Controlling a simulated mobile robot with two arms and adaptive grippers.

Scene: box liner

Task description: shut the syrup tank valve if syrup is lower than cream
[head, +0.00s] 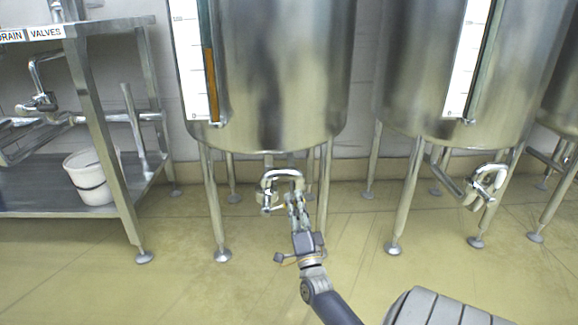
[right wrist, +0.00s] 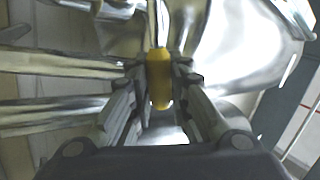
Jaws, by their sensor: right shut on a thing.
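A steel tank (head: 275,75) stands in the middle of the head view. Its gauge (head: 210,85) holds amber-brown liquid up to about the middle of the visible strip. A second tank (head: 410,80) stands to the right; its gauge (head: 484,60) looks dark, and I cannot make out a level. No syrup or cream label is visible. A bent pipe valve (head: 282,176) hangs under the middle tank. My right gripper (head: 297,203) is at this valve. In the right wrist view it is shut on a yellow valve handle (right wrist: 160,78). My left gripper is not in view.
Another valve (head: 485,184) hangs under the right tank, and a third tank is cut off at the right edge. A steel shelf (head: 105,140) with a white bucket (head: 90,176) stands left. Tank legs flank my right arm. The front floor is mostly clear.

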